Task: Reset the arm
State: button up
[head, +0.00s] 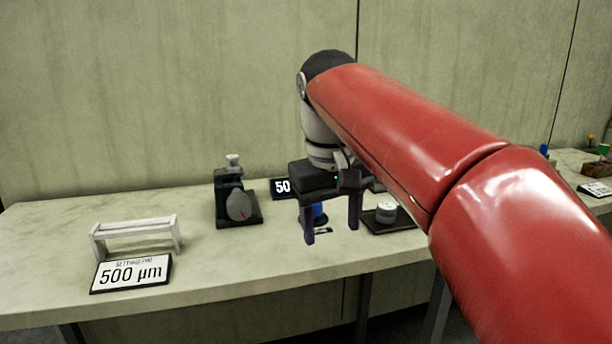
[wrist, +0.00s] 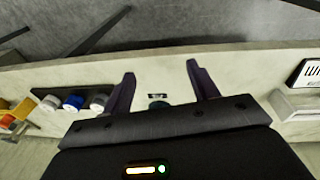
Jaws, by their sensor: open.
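My red arm reaches in from the right of the head view. My gripper (head: 331,232) hangs over the bench (head: 225,265), its dark purple fingers pointing down. The fingers are apart and nothing shows held between them. In the wrist view the open fingers (wrist: 159,76) spread over the pale bench top, with a small label (wrist: 157,96) and part of a dark green round thing (wrist: 159,104) showing between them. A blue thing (head: 319,213) is partly hidden behind the gripper in the head view.
A white rack (head: 135,227) and a "500 µm" sign (head: 131,273) stand at the left. A dark grinder-like device (head: 236,200) is left of my gripper. A black tray (head: 400,221) with a white round piece (head: 386,211) is to its right. The bench's front middle is clear.

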jog(key=s+d+f+m+t, duration=0.2)
jog(key=s+d+f, duration=0.3)
jog(key=s+f, duration=0.3)
jog(key=s+d+f+m+t, duration=0.1)
jog(key=s+d+f+m, duration=0.1)
jog(key=s+d+f, duration=0.4)
notch_tip(320, 180, down, 6)
jog(key=shift+s+d+r+t+y, duration=0.2)
jog(key=shift+s+d+t+y, duration=0.15)
jog(key=shift+s, duration=0.6)
jog(key=shift+o, duration=0.4)
jog(key=shift+s+a+m, duration=0.1)
jog(key=shift+m, duration=0.2)
dwell(0.3)
